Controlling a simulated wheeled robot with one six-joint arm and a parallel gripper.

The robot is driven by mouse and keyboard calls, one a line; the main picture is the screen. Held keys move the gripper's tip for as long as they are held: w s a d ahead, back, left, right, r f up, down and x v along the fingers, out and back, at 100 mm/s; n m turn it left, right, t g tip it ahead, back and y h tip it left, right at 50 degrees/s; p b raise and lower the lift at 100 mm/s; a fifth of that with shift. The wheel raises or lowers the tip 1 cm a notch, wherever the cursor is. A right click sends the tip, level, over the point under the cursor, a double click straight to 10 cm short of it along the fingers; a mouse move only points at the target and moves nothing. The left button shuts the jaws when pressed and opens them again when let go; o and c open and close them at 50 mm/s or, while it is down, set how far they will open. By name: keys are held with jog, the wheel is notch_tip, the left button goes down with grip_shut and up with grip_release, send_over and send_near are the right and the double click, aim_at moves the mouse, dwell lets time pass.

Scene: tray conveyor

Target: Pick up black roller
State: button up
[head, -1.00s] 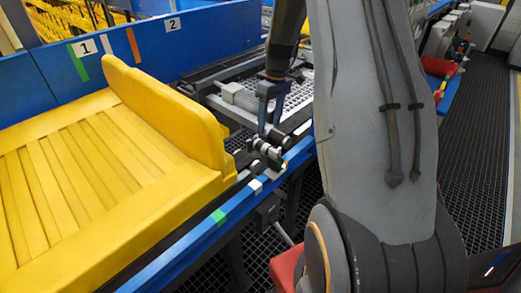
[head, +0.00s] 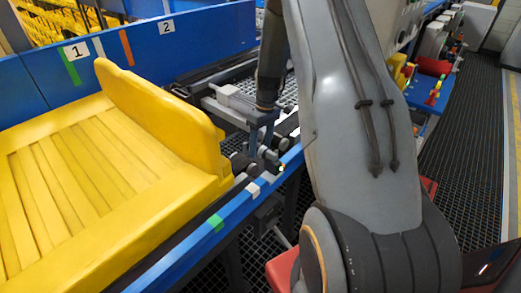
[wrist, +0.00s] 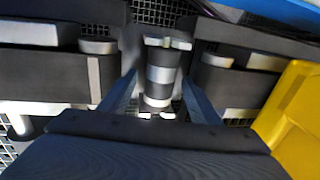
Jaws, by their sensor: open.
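The black roller (wrist: 161,77) shows in the wrist view as a short dark cylinder with grey bands, between the two blue fingers. My gripper (wrist: 160,95) is open, with one finger on each side of the roller; I cannot tell whether either finger touches it. In the head view my gripper (head: 261,148) is down at the conveyor's near edge, beyond the yellow tray's right end. There the fingers largely hide the roller.
The yellow tray (head: 160,110) stands close on the left and also shows in the wrist view (wrist: 292,110). A blue rail (head: 200,228) runs along the near side. A blue wall (head: 200,40) stands behind. Dark conveyor parts (wrist: 45,75) flank the gripper closely.

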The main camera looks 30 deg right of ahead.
jog(key=shift+f, duration=0.1)
jog(key=shift+c, duration=0.4)
jog(key=c, duration=1.3)
